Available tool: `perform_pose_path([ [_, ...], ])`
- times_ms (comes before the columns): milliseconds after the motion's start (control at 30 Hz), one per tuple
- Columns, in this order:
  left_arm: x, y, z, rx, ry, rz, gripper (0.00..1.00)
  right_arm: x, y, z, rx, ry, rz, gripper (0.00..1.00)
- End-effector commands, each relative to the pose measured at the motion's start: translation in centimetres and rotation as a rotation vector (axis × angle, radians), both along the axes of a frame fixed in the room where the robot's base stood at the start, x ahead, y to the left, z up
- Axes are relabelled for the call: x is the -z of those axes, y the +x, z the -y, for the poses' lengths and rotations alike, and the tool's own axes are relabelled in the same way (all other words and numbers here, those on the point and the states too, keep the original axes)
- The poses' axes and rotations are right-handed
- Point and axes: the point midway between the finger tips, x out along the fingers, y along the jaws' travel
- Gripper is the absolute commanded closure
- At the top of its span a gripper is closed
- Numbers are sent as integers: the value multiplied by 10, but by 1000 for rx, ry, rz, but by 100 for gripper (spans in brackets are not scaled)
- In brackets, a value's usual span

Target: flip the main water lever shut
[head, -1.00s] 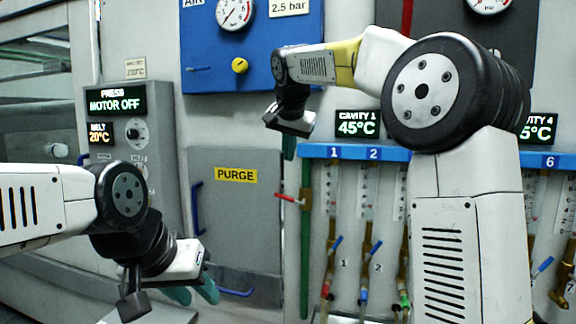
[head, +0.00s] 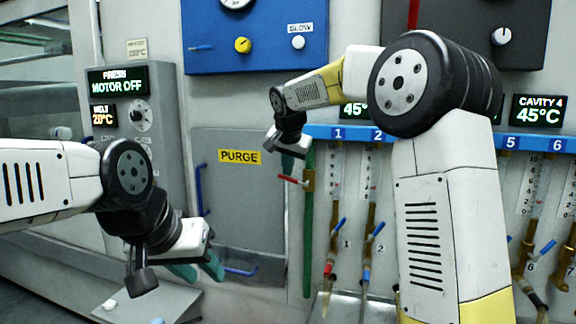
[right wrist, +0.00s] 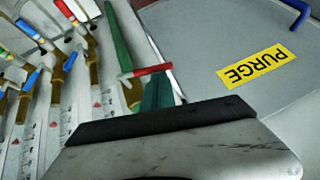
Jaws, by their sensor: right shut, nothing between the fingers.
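The red lever (head: 291,180) sits on a brass valve on the vertical green pipe (head: 308,240), left of the blue rail. It points left, across the pipe. My right gripper (head: 287,164) is shut and empty, just above the lever; whether it touches is unclear. In the right wrist view the lever (right wrist: 148,71) shows right beyond the teal fingertips (right wrist: 158,92). My left gripper (head: 198,271) is open and empty, low in front of the panel, well away from the lever.
A grey door with a yellow PURGE label (head: 240,157) stands left of the pipe. The blue numbered rail (head: 330,132) carries several flow tubes with blue-handled valves (head: 375,230) to the right. A blue panel (head: 260,60) is above.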

Motion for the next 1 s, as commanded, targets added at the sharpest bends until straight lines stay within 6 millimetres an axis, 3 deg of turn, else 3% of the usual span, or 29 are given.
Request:
perform_pose_path([
  [433, 0, 0, 0, 0, 0, 0, 64, 16, 4, -12, -1, -136, -44, 100],
  [1000, 0, 0, 0, 0, 0, 0, 64, 8, 4, -12, 0, -133, -42, 100],
])
